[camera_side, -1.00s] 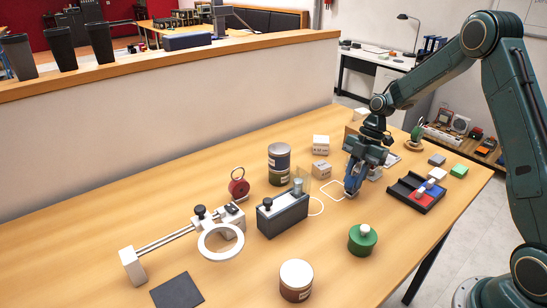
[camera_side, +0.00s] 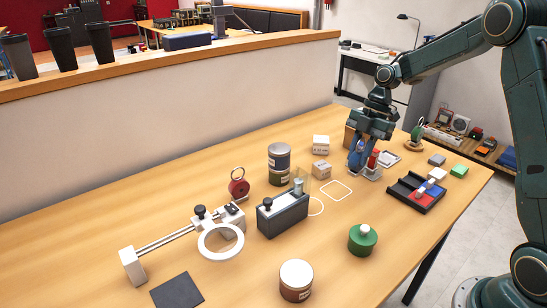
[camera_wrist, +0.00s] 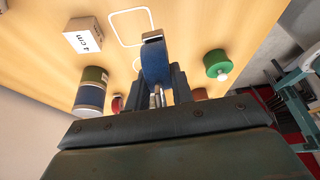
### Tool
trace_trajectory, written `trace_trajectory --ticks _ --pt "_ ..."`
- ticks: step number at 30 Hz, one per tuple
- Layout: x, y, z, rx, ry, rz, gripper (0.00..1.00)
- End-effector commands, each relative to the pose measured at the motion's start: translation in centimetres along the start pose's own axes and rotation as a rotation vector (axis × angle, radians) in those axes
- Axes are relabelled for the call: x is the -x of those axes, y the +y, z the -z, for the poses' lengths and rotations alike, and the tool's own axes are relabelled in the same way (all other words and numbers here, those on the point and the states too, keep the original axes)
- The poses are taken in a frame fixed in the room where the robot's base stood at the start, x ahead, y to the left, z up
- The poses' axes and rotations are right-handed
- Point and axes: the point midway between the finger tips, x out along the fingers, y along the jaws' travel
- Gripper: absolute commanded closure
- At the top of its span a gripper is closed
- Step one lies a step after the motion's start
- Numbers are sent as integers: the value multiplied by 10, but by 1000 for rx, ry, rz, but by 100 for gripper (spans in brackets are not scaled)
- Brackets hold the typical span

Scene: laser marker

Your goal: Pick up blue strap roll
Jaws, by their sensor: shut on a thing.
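The blue strap roll (camera_side: 356,156) is between the fingers of my gripper (camera_side: 362,152) in the side view. In the wrist view the roll (camera_wrist: 155,62) stands between the two fingertips (camera_wrist: 160,85), seen nearly edge-on, and sticks out past them. My gripper is shut on it. The roll is at the back right of the table, beside a red roll-like thing (camera_side: 373,159) and a light grey holder (camera_side: 371,174). My gripper hides part of these, and I cannot tell whether the blue roll touches the holder.
A white square outline (camera_side: 335,191) on the table is bare. A black tray (camera_side: 405,188) with coloured pieces lies to the right.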

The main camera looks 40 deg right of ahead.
Motion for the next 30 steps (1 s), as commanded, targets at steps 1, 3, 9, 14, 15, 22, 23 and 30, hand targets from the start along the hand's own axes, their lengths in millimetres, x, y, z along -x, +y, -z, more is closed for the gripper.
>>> trace_trajectory --ticks 1,3,9,14,15,22,23,30 --pt "13 0 4 3 -4 -5 100" --pt "28 1 11 3 -3 -5 100" --pt "66 0 26 3 -4 -3 100" --pt "85 1 35 2 -1 -3 100" --pt "90 0 36 2 -2 -3 100" --pt "104 1 44 1 3 -2 100" --pt "106 1 44 0 2 -2 100" --pt "114 0 47 0 0 0 100"
